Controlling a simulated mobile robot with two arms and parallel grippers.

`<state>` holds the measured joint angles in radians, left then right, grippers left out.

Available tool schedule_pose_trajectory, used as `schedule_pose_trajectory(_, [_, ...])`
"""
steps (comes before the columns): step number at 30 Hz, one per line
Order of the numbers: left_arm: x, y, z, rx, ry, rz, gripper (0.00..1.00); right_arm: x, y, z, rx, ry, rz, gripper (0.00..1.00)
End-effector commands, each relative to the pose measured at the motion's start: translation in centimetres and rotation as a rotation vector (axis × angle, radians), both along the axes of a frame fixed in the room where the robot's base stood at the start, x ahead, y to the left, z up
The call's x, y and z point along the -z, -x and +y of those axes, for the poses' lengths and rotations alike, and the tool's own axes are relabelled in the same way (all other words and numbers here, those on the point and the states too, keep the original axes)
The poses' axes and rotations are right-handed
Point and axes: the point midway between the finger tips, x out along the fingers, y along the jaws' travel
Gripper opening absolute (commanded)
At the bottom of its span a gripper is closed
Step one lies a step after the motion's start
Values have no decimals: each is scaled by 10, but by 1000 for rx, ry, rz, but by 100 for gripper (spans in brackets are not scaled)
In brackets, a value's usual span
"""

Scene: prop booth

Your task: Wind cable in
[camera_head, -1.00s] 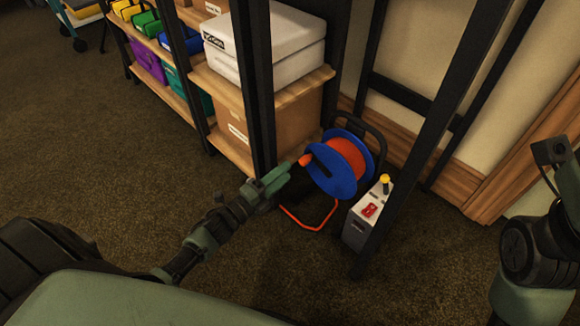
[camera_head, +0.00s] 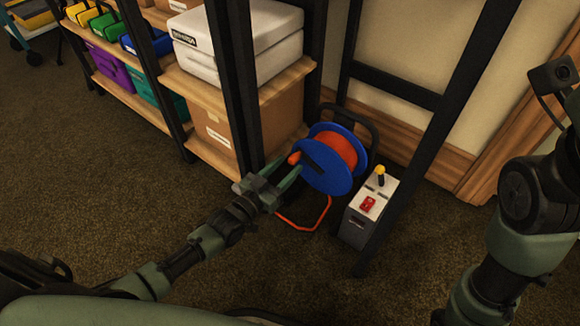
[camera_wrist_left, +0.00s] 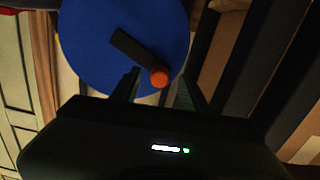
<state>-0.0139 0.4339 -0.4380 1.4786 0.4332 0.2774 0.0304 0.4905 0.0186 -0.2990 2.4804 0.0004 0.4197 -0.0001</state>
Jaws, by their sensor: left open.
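In the left wrist view the blue flange (camera_wrist_left: 100,45) fills the top, and the orange knob (camera_wrist_left: 159,77) shows between the two open fingers (camera_wrist_left: 158,88), apparently not clamped. My right gripper is out of view; only part of my right arm shows.
A grey box (camera_head: 368,210) with a red switch and yellow-topped lever stands right of the reel, against a black post. The shelf (camera_head: 275,85) at left holds a cardboard box (camera_head: 225,125), a white case (camera_head: 245,45) and coloured bins. The carpet at left is open.

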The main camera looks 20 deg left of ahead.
Motion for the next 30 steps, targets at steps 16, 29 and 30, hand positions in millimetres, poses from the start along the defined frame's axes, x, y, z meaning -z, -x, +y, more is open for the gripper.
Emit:
schedule_pose_trajectory(16, [0,-20,-7,0,-2,-1,31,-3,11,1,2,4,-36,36])
schedule_pose_trajectory(29, [0,-20,-7,0,-2,-1,0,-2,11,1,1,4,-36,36])
schedule_pose_trajectory(30, [0,-20,-7,0,-2,-1,0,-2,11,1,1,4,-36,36])
